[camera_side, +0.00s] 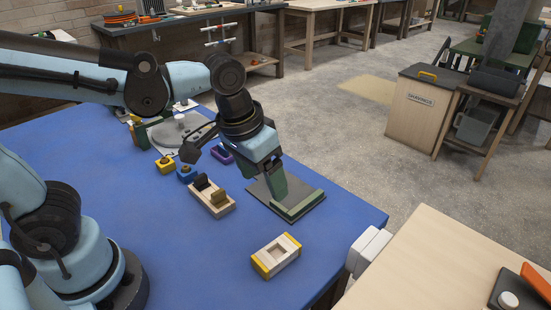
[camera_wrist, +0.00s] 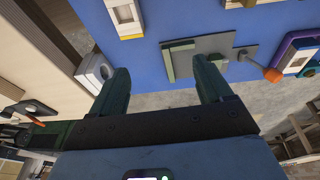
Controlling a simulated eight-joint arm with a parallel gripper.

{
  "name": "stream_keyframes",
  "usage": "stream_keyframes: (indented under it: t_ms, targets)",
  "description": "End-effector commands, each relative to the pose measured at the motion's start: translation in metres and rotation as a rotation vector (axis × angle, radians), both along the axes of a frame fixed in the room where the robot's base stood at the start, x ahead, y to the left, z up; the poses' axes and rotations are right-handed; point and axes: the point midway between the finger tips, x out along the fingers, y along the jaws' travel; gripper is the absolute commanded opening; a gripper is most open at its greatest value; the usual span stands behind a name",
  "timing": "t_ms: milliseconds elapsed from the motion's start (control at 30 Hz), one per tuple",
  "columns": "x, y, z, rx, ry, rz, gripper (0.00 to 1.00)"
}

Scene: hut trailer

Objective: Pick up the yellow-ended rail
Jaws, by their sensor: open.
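The yellow-ended rail (camera_side: 287,262) is a pale wooden block with yellow ends and a rectangular recess in its top. It lies flat on the blue table (camera_side: 215,262) near the front edge in the side view. In the wrist view the rail (camera_wrist: 129,28) is at the top, cut off by the frame edge. My gripper (camera_side: 277,188) is open and empty, with green fingers. It is above the grey plate, behind and apart from the rail. In the wrist view my gripper (camera_wrist: 160,70) shows both fingers spread wide, with nothing between them.
A grey plate (camera_side: 262,193) with a green strip (camera_side: 301,205) lies under my gripper. A wooden holder with dark upright pieces (camera_side: 211,197) stands left of it. Small yellow (camera_side: 165,165), blue and purple (camera_side: 222,155) parts are farther back. The table front left of the rail is clear.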

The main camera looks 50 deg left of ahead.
Motion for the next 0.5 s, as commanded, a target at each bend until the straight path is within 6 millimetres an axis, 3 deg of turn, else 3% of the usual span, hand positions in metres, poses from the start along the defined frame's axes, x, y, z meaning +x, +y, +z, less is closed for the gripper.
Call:
stream_keyframes:
  t_ms: [33, 200, 500]
  targets:
    - [0.002, -0.015, -0.002, 0.008, 0.046, -0.014, 0.79]
    - [-0.001, -0.048, -0.009, 0.044, 0.171, -0.021, 0.79]
    - [-0.004, -0.066, -0.021, 0.075, 0.239, -0.02, 0.79]
